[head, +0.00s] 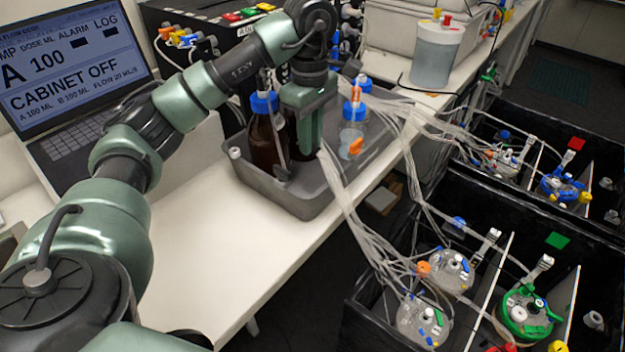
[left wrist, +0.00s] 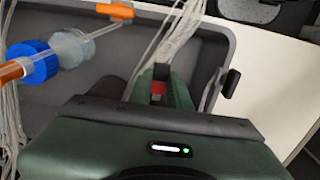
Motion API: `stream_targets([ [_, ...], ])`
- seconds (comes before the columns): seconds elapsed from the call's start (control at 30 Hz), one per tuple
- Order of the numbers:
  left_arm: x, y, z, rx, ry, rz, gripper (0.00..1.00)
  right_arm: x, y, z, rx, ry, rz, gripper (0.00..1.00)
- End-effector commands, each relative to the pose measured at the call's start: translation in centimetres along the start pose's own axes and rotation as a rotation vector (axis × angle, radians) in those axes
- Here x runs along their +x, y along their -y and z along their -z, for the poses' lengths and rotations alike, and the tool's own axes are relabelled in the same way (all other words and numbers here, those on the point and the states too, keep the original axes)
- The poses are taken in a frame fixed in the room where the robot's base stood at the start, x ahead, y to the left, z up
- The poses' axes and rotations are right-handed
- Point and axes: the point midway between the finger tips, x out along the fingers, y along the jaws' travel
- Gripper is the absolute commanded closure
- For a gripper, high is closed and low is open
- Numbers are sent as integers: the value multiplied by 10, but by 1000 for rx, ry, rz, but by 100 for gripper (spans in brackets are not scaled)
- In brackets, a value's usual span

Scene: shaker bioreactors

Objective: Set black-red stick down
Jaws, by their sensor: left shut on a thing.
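My left gripper (head: 308,148) points down into the grey tray (head: 310,208) on the white bench, among bottles with blue caps. It is shut on the black-red stick. In the left wrist view the red part of the stick (left wrist: 158,90) shows between the green fingers of my left gripper (left wrist: 160,82). The rest of the stick is hidden by the fingers and the gripper body, and I cannot tell whether it touches the tray floor. My right gripper is not in view.
A brown bottle (head: 264,140) stands left of the gripper and a clear bottle (head: 352,135) right of it. Clear tubes (head: 350,215) run from the tray to black boxes holding vessels. A laptop (head: 75,85) stands at left. The bench front (head: 225,255) is bare.

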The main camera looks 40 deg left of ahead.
Motion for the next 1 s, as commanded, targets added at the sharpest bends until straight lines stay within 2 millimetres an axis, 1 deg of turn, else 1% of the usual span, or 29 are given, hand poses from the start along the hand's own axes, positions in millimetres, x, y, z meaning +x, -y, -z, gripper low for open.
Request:
stream_targets([
  [0.03,14,1,0,0,-1,7,100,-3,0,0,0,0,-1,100],
  [0.1,31,2,0,1,-2,5,100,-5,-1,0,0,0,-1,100],
  [0.2,51,1,0,1,-1,4,100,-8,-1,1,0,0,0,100],
  [0.3,63,0,0,1,-1,2,100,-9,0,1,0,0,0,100],
  [0.47,73,0,0,2,0,0,100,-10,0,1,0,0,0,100],
  [0.73,110,0,0,2,-1,1,100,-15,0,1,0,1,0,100],
  [0.8,112,0,0,2,-1,-1,100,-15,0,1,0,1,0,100],
  [1.0,112,0,0,3,-1,-2,100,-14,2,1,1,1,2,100],
])
